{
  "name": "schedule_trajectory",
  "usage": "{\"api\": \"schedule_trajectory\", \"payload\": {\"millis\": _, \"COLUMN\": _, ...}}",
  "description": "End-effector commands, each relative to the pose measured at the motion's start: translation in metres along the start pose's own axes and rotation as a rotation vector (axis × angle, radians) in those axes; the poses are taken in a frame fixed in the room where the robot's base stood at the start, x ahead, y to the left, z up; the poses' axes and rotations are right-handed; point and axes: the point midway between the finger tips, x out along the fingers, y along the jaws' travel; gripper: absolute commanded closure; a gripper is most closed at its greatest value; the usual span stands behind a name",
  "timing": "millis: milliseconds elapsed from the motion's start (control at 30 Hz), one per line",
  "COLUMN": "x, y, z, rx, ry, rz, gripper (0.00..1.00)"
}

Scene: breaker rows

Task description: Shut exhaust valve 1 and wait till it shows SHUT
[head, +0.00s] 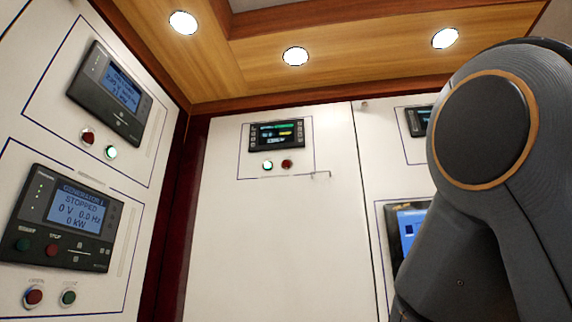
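No panel in the head view has a readable exhaust valve 1 label, so I cannot tell which control belongs to it, and no SHUT text can be read. A generator panel (68,214) at the lower left reads STOPPED, 0 V, 0.0 Hz and 0 kW. Below it are a red button (33,296) and a green button (68,297). On the middle cabinet, a small dark display (277,134) has a lit pale green button (268,165) and a dark red button (287,164) under it. My gripper is out of view; only my arm shows at the right.
An upper-left panel (110,92) has a blue screen, with a red and a lit green button below. My arm partly hides a blue screen (408,228) and a small display (418,120) on the right cabinet.

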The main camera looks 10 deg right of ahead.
Motion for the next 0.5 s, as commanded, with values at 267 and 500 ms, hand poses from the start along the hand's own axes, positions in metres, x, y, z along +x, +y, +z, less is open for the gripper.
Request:
{"api": "schedule_trajectory", "payload": {"millis": 267, "x": 0.0000, "y": 0.0000, "z": 0.0000, "rx": 0.000, "ry": 0.000, "rz": 0.000, "gripper": 1.00}}
{"api": "schedule_trajectory", "payload": {"millis": 500, "x": 0.0000, "y": 0.0000, "z": 0.0000, "rx": 0.000, "ry": 0.000, "rz": 0.000, "gripper": 1.00}}
